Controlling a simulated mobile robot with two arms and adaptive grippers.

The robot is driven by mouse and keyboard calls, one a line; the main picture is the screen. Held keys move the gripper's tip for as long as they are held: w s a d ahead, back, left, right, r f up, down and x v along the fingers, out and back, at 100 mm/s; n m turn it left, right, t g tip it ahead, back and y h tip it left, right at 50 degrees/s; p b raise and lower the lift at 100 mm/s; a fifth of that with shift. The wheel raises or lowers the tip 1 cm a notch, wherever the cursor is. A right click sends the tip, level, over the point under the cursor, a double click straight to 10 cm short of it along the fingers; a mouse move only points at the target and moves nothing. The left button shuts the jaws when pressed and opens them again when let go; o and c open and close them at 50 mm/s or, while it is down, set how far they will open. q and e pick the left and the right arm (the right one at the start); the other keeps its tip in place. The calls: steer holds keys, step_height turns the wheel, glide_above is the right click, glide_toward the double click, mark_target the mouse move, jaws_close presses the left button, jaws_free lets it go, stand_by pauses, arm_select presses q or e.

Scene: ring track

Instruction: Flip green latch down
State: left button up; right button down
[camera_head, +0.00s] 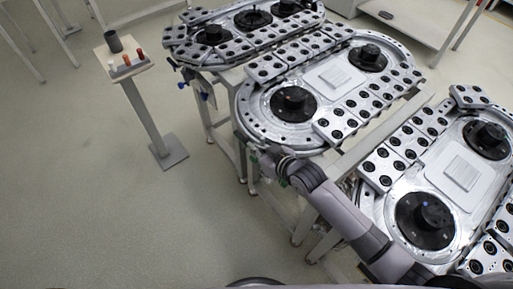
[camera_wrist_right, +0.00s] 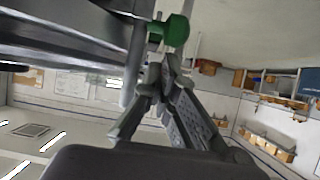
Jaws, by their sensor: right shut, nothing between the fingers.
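The green latch (camera_wrist_right: 176,31) shows in the right wrist view as a rounded green knob beside a grey post, under the dark edge of a track table. My right gripper (camera_wrist_right: 164,68) is shut with nothing between its fingers. Its fingertips are just below the green knob in the picture, and I cannot tell whether they touch it. In the head view my right arm reaches up-left to the near edge of the middle ring track (camera_head: 247,112), with the gripper (camera_head: 266,158) partly hidden at that edge. My left gripper is not in view.
A second ring track (camera_head: 375,205) stands at the right, close beside my arm, and another (camera_head: 182,52) at the back. A small stand (camera_head: 150,118) with a dark cup (camera_head: 113,41) and red-topped items stands at the left. The floor between is clear.

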step_height(320, 180, down, 7)
steer(key=b, duration=0.4)
steer(key=shift+f, duration=0.2)
